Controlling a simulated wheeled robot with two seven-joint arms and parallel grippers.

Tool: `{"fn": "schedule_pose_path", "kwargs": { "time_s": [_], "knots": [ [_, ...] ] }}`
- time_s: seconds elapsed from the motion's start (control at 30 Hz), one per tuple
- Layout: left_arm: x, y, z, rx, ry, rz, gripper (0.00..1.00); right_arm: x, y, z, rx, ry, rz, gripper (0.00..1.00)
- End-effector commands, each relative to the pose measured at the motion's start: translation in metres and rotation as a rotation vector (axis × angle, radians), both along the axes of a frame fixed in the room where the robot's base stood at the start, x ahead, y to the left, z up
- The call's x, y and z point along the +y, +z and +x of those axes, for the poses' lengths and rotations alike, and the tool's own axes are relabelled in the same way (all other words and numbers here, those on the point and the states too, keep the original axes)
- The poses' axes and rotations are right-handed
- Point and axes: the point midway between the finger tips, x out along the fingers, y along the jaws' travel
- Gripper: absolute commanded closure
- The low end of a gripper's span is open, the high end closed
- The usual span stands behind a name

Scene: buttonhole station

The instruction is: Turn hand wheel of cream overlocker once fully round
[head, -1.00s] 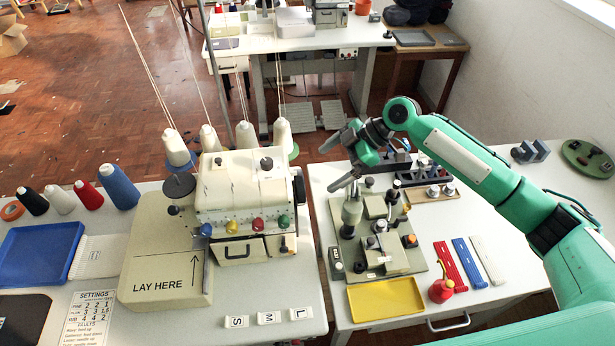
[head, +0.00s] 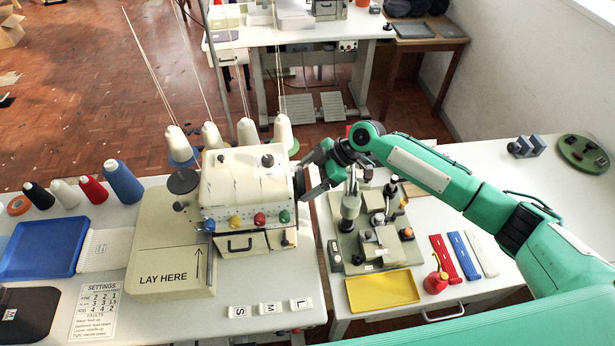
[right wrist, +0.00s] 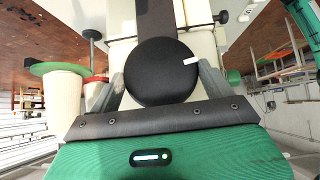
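The cream overlocker (head: 235,190) stands on the left table, with several thread cones behind it and coloured dials on its front. Its black hand wheel (head: 299,183) is on the right side, partly hidden by my right gripper (head: 312,180). In the right wrist view the round black hand wheel (right wrist: 162,72) with a white mark faces me. The two grey fingers of my right gripper (right wrist: 160,85) stand apart, one on each side of the wheel; I cannot tell whether they touch it. My left gripper is not in view.
Right of the overlocker, a grey-green fixture (head: 375,240) with knobs stands on the other table. A yellow tray (head: 382,290) lies in front of it. A blue tray (head: 42,250) is at far left. A gap separates the two tables.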

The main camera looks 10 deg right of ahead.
Motion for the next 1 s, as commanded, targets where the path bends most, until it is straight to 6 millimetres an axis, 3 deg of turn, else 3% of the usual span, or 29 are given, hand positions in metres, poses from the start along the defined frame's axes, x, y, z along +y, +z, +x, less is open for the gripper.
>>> {"fn": "schedule_pose_path", "kwargs": {
  "time_s": [0.37, 1.0],
  "knots": [
    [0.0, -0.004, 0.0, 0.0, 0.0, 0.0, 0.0, 0.0, -0.001, 0.001, 0.037, -0.001, 0.0, 0.4],
    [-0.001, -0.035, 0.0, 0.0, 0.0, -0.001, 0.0, 0.001, -0.003, 0.009, 0.465, 0.0, 0.003, 0.4]
  ]
}}
